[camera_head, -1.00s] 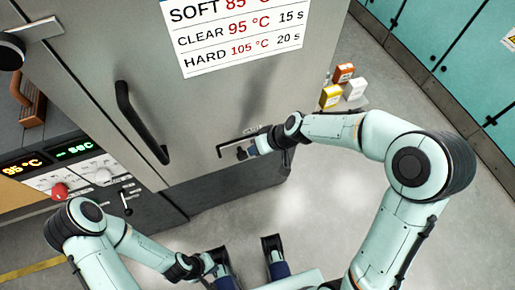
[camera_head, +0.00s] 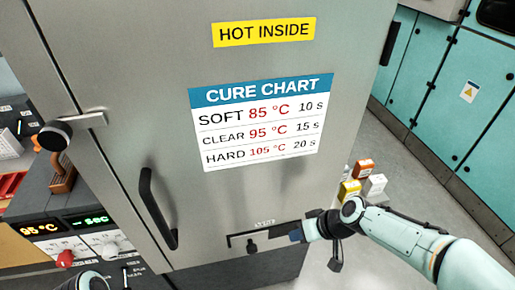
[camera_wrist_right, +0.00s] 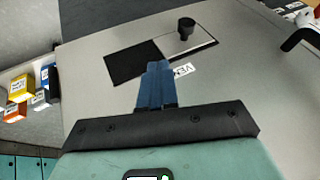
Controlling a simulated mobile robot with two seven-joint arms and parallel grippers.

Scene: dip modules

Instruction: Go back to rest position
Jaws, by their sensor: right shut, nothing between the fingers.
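Beyond the fingertips that view shows the vent's dark opening (camera_wrist_right: 131,65) and a light slide plate (camera_wrist_right: 205,41) with a black knob (camera_wrist_right: 186,29). The knob also shows in the head view (camera_head: 252,248), left of the fingertips and apart from them. A small piece of my left arm shows at the bottom left; its gripper is out of view.
The tall grey oven (camera_head: 110,60) has a black door handle (camera_head: 157,208) and a cure chart (camera_head: 262,122). A control panel (camera_head: 70,240) reads 95 °C. Teal cabinets (camera_head: 430,75) line the right.

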